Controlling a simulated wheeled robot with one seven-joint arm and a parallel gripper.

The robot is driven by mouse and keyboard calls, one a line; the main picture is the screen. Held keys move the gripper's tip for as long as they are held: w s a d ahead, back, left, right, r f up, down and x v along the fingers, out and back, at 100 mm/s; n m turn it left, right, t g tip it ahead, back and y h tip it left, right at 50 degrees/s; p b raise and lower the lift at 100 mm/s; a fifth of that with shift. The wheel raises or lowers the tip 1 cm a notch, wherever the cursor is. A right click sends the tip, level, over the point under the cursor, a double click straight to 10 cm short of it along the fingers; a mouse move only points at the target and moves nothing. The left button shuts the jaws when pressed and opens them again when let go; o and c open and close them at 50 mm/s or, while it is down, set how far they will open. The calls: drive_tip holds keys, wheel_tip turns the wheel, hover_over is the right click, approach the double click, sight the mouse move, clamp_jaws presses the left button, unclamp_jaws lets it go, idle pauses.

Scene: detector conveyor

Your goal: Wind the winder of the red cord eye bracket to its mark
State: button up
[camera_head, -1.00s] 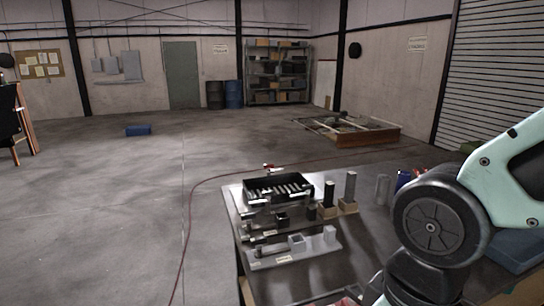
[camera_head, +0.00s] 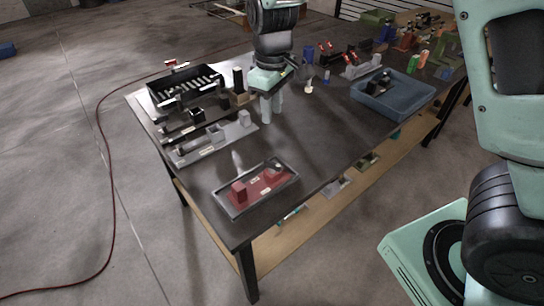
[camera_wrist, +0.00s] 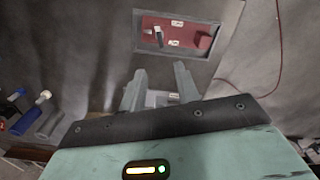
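The red cord eye bracket (camera_head: 262,187) lies in a shallow grey tray (camera_head: 234,213) at the table's near edge. In the wrist view the red bracket (camera_wrist: 190,27) is near the top, beyond the fingertips. A small pale and dark part, which looks like the winder (camera_wrist: 158,36), stands on its left portion there. I cannot make out the mark. My gripper (camera_head: 271,108) points down over the table, behind the bracket and apart from it. In the wrist view my gripper (camera_wrist: 158,78) is open, with nothing between its fingers.
Grey and black fixtures (camera_head: 215,137) and a black slotted tray (camera_head: 186,84) stand left of my gripper. A blue bin (camera_head: 393,95) and several small parts are to the right. The table (camera_head: 330,140) is bare between bracket and bin. A red cord crosses the floor.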

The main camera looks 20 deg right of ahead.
sight(272, 163)
wheel_tip(272, 163, down, 17)
drive_tip(key=shift+f+p, duration=0.15)
drive_tip(key=shift+p, duration=1.1)
drive_tip(key=shift+c, duration=0.3)
clamp_jaws()
